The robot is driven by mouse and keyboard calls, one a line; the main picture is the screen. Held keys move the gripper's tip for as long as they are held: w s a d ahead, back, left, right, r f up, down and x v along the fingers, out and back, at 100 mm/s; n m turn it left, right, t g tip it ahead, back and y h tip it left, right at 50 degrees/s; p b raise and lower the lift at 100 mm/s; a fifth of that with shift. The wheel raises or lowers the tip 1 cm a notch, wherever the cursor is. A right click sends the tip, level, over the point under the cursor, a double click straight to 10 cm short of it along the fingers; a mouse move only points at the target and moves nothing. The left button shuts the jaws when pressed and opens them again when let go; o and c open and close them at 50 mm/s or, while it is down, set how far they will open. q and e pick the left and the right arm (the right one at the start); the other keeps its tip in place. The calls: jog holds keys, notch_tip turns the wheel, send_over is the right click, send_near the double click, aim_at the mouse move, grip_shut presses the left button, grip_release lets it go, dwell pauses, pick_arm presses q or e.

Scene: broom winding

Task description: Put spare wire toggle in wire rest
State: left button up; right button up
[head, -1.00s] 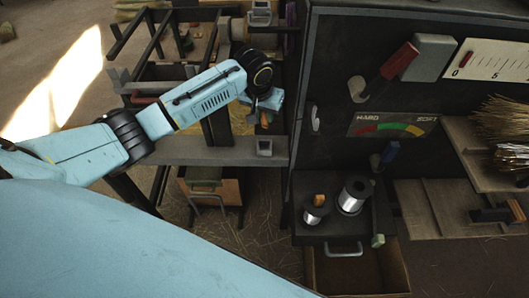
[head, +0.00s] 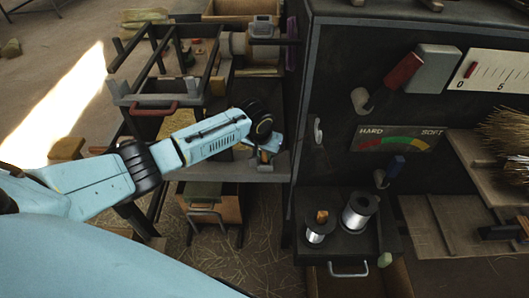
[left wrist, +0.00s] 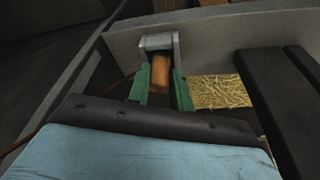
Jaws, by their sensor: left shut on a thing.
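My left gripper (head: 266,155) is at the right end of the grey bench ledge. In the left wrist view its green fingers (left wrist: 160,88) are shut on an orange-brown wooden toggle (left wrist: 160,70). The toggle is at the mouth of a grey metal bracket, which looks like the wire rest (left wrist: 158,41). I cannot tell whether the toggle is seated in it or just in front of it. A thin brown wire (left wrist: 75,107) runs off to the left of the fingers. In the head view the gripper largely hides toggle and bracket. My right gripper is not in view.
A dark cabinet wall (head: 335,90) stands just right of the gripper. Two wire spools (head: 357,208) sit on a dark shelf, the smaller with an orange block (head: 321,216). A frame with a red handle (head: 153,107) stands at the upper left.

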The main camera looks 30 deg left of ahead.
pick_arm(q)
jog(key=shift+f, duration=0.15)
jog(key=o, duration=0.7)
jog(key=shift+o, duration=0.3)
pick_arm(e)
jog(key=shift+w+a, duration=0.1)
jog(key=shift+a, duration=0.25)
pick_arm(q)
jog(key=p+v, duration=0.3)
jog(key=v, duration=0.9)
jog(key=shift+r+p, duration=0.25)
jog(key=shift+p, duration=0.05)
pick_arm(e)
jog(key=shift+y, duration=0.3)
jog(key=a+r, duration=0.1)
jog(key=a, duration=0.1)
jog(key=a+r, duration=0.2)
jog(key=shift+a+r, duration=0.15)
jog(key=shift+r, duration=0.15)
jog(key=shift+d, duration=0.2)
